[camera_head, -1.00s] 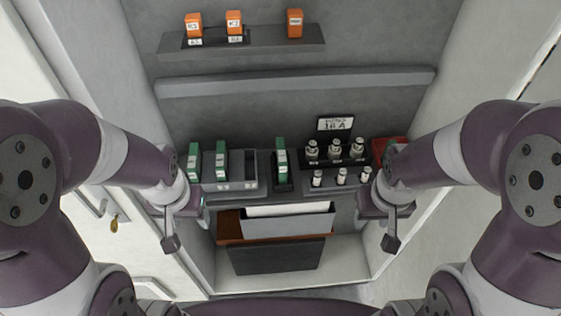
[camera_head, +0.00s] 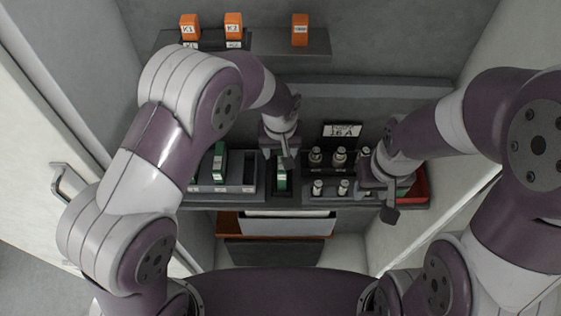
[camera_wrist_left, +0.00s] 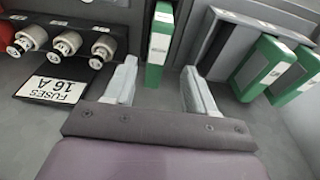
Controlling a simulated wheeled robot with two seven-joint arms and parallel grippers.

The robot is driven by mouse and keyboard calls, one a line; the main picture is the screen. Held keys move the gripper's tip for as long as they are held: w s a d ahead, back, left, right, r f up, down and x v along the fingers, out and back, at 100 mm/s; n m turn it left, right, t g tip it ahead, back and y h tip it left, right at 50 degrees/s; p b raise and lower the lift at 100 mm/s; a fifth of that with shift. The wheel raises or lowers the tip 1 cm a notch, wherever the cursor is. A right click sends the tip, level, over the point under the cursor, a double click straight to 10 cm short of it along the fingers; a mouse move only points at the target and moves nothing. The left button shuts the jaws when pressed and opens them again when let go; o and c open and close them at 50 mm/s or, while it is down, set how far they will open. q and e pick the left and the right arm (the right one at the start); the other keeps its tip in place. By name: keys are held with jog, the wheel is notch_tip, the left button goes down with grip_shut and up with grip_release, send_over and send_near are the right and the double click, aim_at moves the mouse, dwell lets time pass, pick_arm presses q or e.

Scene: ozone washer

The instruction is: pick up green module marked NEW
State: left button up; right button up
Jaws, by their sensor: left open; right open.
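A green module (camera_head: 281,180) stands upright alone in a dark holder at the middle of the shelf; its label is too small to read. My left gripper (camera_head: 286,158) is above it and hides its upper part. In the left wrist view, the open fingers (camera_wrist_left: 159,68) point toward this green module (camera_wrist_left: 157,48), which stands between and just beyond the tips, apart from both. Other green modules (camera_wrist_left: 268,66) sit in a grey rack to the right there; one shows in the head view (camera_head: 220,163). My right gripper (camera_head: 385,190) is open at the shelf's right end.
Several fuses (camera_head: 316,155) stand right of the module beside a "FUSES 16 A" sign (camera_head: 341,131). A red tray (camera_head: 421,186) is at the shelf's right end. Orange blocks (camera_head: 233,24) sit on an upper shelf. A grey drawer (camera_head: 288,224) is below.

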pick_arm(q)
jog(key=shift+w+d+f+p, duration=0.25)
jog(key=shift+w+f, duration=0.1)
jog(key=shift+f, duration=0.25)
jog(key=shift+w+d+f+p, duration=0.2)
jog(key=shift+w+f, duration=0.15)
jog(key=shift+f, duration=0.25)
jog(key=f, duration=0.1)
jog(key=f+p, duration=0.1)
jog(key=f, duration=0.1)
jog(key=shift+s+a+f+p, duration=0.25)
jog(key=shift+a+f+p, duration=0.05)
jog(key=shift+f, duration=0.25)
jog(key=shift+w+d+f, duration=0.15)
jog(key=shift+w, duration=0.1)
pick_arm(e)
jog(key=shift+w+d+r, duration=0.15)
jog(key=shift+r, duration=0.4)
jog(key=shift+w+d+r, duration=0.15)
jog(key=shift+r, duration=0.4)
pick_arm(q)
jog(key=shift+s+b, duration=0.15)
jog(key=shift+b, duration=0.15)
pick_arm(e)
jog(key=shift+s+a+f, duration=0.1)
pick_arm(q)
jog(key=shift+f, duration=0.2)
pick_arm(e)
jog(key=shift+f, duration=0.1)
